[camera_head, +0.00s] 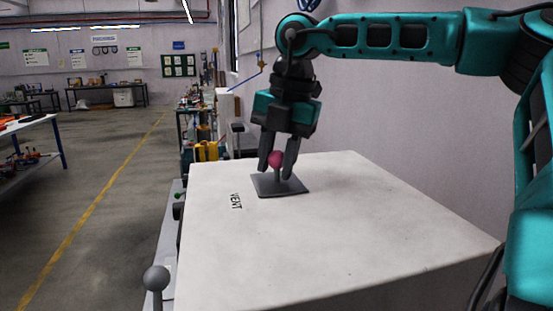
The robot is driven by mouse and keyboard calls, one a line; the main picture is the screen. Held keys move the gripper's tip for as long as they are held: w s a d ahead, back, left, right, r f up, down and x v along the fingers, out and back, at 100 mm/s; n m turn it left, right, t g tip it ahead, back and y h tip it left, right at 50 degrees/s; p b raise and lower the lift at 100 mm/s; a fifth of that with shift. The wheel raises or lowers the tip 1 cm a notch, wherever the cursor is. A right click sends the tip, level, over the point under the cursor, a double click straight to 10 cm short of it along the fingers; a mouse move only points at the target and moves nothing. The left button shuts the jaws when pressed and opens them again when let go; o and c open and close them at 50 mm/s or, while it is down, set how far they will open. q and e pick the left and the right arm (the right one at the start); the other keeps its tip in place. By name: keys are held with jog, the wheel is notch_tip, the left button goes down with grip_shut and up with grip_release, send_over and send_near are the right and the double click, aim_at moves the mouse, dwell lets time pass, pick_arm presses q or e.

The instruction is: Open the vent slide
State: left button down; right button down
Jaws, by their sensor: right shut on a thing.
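The vent slide is a flat dark grey plate (267,185) on the white box top, with a pink-red ball knob (276,158) on a short stem. The word VENT is printed on the box top to the left of the plate. My right gripper (277,166) points down over the plate, with its two dark fingers on either side of the knob and shut on it. The fingers cover parts of the plate. How far the slide stands open cannot be told. My left gripper is not in view.
The white box top (350,220) is clear in front and to the right of the plate. A grey ball-ended lever (156,279) stands at the box's left front. A wall runs along the right. Open floor with a yellow line lies left.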

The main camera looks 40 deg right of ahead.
jog(key=s+a+b, duration=0.1)
jog(key=s, duration=0.1)
jog(key=s+a+b, duration=0.1)
jog(key=s+a, duration=0.1)
jog(key=s, duration=0.1)
jog(key=s+a+b, duration=0.1)
jog(key=s+b, duration=0.1)
jog(key=s, duration=0.1)
jog(key=shift+a, duration=0.2)
jog(key=c, duration=1.2)
grip_release()
jog(key=o, duration=0.4)
jog(key=shift+s+a, duration=0.1)
notch_tip(320, 180, up, 13)
jog(key=s+d+p, duration=0.1)
jog(key=s+p, duration=0.1)
jog(key=shift+f, duration=0.15)
jog(key=shift+d, duration=0.1)
